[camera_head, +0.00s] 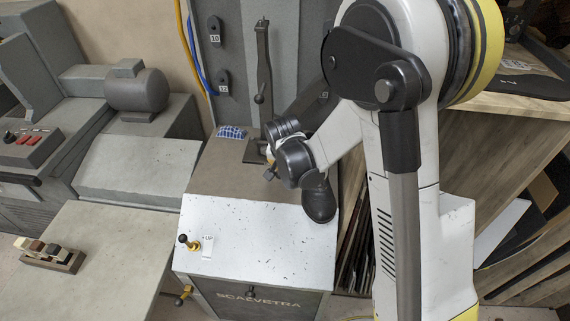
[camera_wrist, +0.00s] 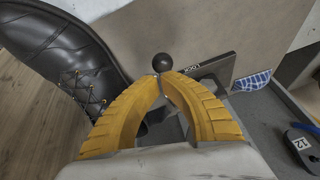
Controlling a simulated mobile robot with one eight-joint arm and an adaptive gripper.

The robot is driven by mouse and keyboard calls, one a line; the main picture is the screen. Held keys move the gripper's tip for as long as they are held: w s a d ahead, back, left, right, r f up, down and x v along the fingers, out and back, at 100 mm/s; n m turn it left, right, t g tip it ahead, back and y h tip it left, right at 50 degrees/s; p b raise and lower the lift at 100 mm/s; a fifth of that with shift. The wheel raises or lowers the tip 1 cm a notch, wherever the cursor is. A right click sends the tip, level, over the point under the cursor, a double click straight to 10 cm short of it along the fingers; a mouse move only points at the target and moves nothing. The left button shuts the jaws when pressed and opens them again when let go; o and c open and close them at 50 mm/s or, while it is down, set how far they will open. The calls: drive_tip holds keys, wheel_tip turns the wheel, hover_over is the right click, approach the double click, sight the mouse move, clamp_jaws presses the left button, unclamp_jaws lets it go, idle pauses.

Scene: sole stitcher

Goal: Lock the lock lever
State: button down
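The lock lever's black ball knob (camera_wrist: 162,62) shows in the wrist view, beside a dark plate (camera_wrist: 212,71) marked LOCK. My gripper (camera_wrist: 159,76) has its two yellow fingers curved together, with the tips almost meeting just below the knob. They appear closed around the lever's thin stem, which the tips mostly hide. In the head view my gripper (camera_head: 270,170) is low at the stitcher (camera_head: 256,235), in front of its upright column. My wrist hides the lever there.
A black boot (camera_wrist: 62,50) is close beside the fingers; it also shows in the head view (camera_head: 319,200). A blue patterned piece (camera_wrist: 252,81) lies on the other side. A tag marked 12 (camera_wrist: 303,143) is at lower right.

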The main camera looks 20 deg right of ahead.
drive_tip(key=shift+s+f, duration=0.25)
drive_tip(key=shift+f, duration=0.05)
idle(0.4)
drive_tip(key=s+a+r+p, duration=0.2)
drive_tip(key=s+r+p, duration=0.3)
drive_tip(key=s+r, duration=0.3)
idle(0.3)
drive_tip(key=shift+s+a, duration=0.1)
drive_tip(key=s+d+r+n+t+y, duration=0.1)
drive_tip(key=s+r+n, duration=0.5)
drive_tip(key=s+r, duration=1)
drive_tip(key=shift+s+d+r+n+t, duration=0.15)
drive_tip(key=shift+d+r+n+t, duration=0.25)
drive_tip(key=shift+d, duration=0.75)
